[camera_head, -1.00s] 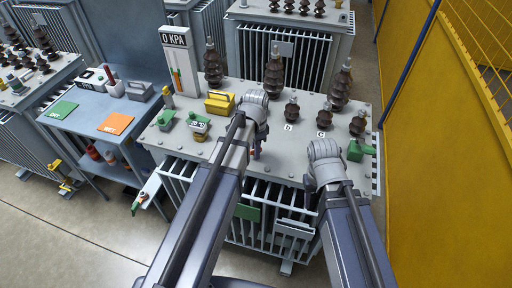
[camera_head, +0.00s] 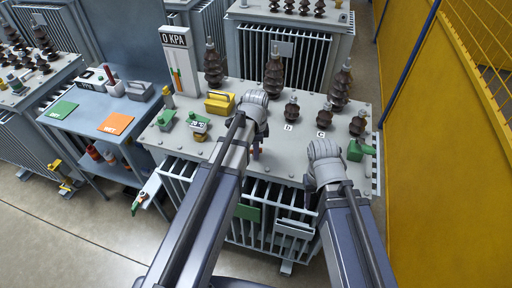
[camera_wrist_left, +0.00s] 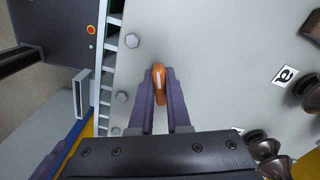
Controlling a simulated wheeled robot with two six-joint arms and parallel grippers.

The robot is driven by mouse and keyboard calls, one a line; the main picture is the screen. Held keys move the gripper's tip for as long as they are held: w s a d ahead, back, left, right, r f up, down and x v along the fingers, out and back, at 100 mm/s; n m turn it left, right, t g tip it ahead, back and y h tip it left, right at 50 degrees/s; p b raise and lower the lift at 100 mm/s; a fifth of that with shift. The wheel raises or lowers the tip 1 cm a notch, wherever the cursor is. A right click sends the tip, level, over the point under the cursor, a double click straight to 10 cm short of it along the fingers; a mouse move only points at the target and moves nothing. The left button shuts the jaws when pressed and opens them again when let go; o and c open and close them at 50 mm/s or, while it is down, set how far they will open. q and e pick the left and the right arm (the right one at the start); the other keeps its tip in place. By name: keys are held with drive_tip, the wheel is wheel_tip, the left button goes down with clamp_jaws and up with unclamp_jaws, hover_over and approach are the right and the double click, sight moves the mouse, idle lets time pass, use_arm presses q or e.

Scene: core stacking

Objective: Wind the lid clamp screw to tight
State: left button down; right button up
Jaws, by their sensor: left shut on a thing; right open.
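The transformer lid (camera_head: 275,165) is a light grey plate with bolts along its edge. My left gripper (camera_head: 256,154) is over the lid's front part, and its wrist partly hides the spot. In the left wrist view, my left gripper (camera_wrist_left: 160,92) is shut on an orange clamp screw handle (camera_wrist_left: 161,80), which stands between its two purple fingers. The screw below the handle is hidden, so how tight it is cannot be seen. My right gripper (camera_head: 308,184) is open near the lid's front right edge, mostly hidden by its own wrist.
Brown bushings (camera_head: 275,75) stand along the lid's back and right. A yellow-handled box (camera_head: 219,103) and a 0 KPA gauge panel (camera_head: 181,62) are at the lid's left. A blue bench (camera_head: 85,115) stands left; a yellow wall (camera_head: 435,150) closes off the right.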

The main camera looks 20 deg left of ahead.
use_arm(q)
drive_tip(key=shift+m, duration=1.1)
drive_tip(key=shift+m, duration=0.8)
drive_tip(key=c, duration=0.8)
unclamp_jaws()
drive_tip(key=shift+r, duration=0.1)
wheel_tip(320, 180, up, 8)
drive_tip(key=p, duration=0.8)
drive_tip(key=shift+f, duration=0.2)
